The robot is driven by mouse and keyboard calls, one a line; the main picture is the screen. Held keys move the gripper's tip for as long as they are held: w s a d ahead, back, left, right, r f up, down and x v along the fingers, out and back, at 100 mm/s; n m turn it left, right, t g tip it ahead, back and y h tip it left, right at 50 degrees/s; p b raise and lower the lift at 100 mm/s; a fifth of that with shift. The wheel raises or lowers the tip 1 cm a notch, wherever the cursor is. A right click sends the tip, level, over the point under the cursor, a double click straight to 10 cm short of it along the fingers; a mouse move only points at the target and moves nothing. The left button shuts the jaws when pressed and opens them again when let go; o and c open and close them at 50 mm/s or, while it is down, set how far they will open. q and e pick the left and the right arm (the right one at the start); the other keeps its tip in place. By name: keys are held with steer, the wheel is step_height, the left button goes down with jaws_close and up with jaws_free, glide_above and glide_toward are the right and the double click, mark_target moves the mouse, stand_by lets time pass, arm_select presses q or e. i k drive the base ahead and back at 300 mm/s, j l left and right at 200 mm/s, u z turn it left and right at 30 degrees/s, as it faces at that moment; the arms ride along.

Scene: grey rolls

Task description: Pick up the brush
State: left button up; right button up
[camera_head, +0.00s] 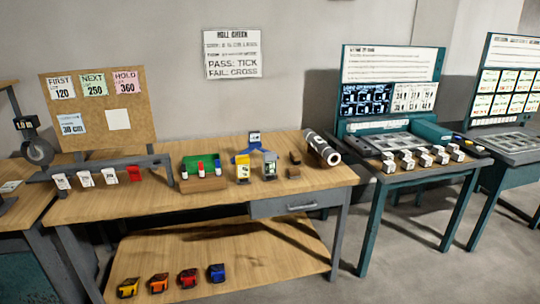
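I cannot clearly make out a brush. Two small brown items, one farther back (295,158) and one nearer (293,173), sit on the wooden workbench (220,204), left of a grey roll (320,147). They are too small to tell whether either is the brush. Neither of my grippers is in view.
A green-backed tray (203,184) with several markers stands mid-bench. A yellow device (242,168) and a blue stand (270,164) are beside it. A corkboard (97,107) rises at the back left. Teal workstations (392,73) stand to the right. The bench's front strip is clear.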

mark_target(296, 158)
steer(key=i+l+u, duration=0.15)
steer(key=i+u, duration=0.25)
steer(key=i+l+u, duration=0.55)
steer(key=i+l, duration=1.4)
